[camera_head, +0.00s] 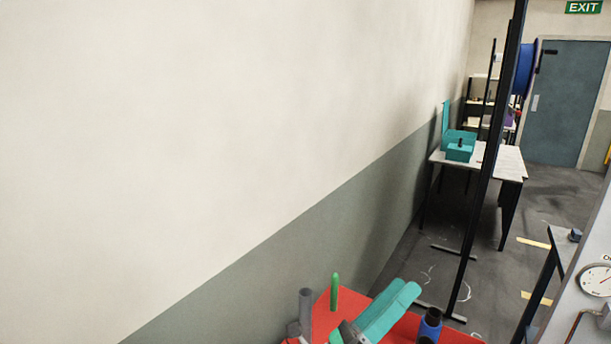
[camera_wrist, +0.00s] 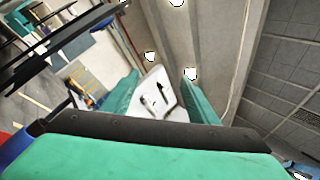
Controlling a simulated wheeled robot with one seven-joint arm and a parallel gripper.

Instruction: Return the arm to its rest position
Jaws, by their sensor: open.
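My gripper (camera_head: 406,288) shows at the bottom of the head view, with teal fingers pointing up and to the right above a red surface (camera_head: 405,330). In the wrist view my gripper (camera_wrist: 160,82) has its two teal fingers apart, with a gap between them. I see nothing held in that gap. A pale panel with dark marks or small items (camera_wrist: 157,98) shows through it, farther off. The wrist view also takes in the ceiling. Most of my arm is out of the head view.
A green peg (camera_head: 334,291), a grey cylinder (camera_head: 305,308) and a blue-and-black bottle (camera_head: 430,324) stand near my gripper. A tall black post (camera_head: 485,170) rises at right. Beyond it are a table (camera_head: 509,163) with a teal box (camera_head: 460,152). A gauge (camera_head: 597,280) is at far right.

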